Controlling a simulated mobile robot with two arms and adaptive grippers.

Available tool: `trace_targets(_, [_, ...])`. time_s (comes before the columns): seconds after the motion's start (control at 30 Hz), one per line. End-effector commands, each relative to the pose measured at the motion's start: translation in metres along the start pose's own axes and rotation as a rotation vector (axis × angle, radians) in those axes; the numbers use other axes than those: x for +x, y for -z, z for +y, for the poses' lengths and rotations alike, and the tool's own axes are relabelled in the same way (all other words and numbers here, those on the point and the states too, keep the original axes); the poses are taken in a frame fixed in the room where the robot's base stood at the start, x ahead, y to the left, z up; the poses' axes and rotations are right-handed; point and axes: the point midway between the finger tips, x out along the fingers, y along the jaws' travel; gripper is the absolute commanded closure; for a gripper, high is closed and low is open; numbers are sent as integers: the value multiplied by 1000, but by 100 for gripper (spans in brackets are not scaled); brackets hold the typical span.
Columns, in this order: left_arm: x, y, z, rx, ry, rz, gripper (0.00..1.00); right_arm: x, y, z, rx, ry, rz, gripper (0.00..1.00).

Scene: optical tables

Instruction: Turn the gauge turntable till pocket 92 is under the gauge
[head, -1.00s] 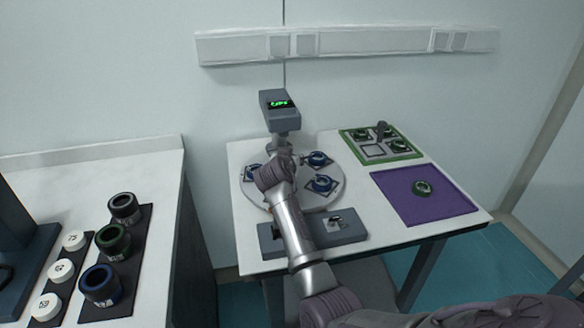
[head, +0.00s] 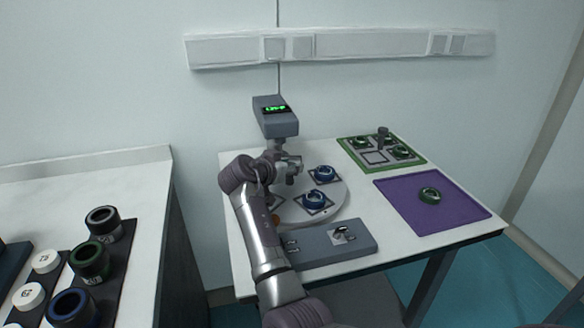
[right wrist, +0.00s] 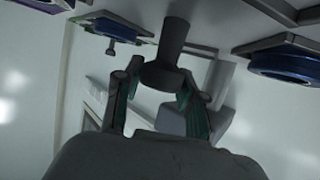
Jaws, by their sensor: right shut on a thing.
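The round gauge turntable (head: 338,212) lies on the white table. Blue rings on dark square pads sit on it, one at the right rear (head: 325,173) and one nearer the front (head: 313,200). The gauge (head: 275,117), a grey head with a green lit display, stands over its rear; the digits are too small to read. My right gripper (head: 291,170) is low over the turntable in front of the gauge. In the right wrist view its green-padded fingers (right wrist: 160,85) are shut on a dark round post (right wrist: 172,42). My arm hides the turntable's left part. Pocket numbers cannot be read.
A grey block (head: 335,243) lies in front of the turntable. A purple mat (head: 460,212) with a green ring (head: 430,195) and a green-rimmed tray (head: 415,166) are at the right. A left bench holds black, green and blue rings (head: 90,262).

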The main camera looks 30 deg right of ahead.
Motion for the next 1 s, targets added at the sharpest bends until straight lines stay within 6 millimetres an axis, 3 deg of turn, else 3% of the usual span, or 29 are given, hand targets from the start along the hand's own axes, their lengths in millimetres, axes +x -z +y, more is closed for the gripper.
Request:
trace_targets(0.57, [2,0,0,-1,0,0,100,-4,1,-1,7,-10,3,100])
trace_targets(0.6, [2,0,0,-1,0,0,100,-4,1,-1,7,-9,3,57])
trace_targets(0.7, [2,0,0,-1,0,0,100,-4,0,0,6,-10,3,40])
trace_targets(0.77, [2,0,0,-1,0,0,100,-4,0,0,6,-10,3,34])
trace_targets(1.0, [2,-2,0,-2,0,-2,100,-3,0,0,5,-11,1,34])
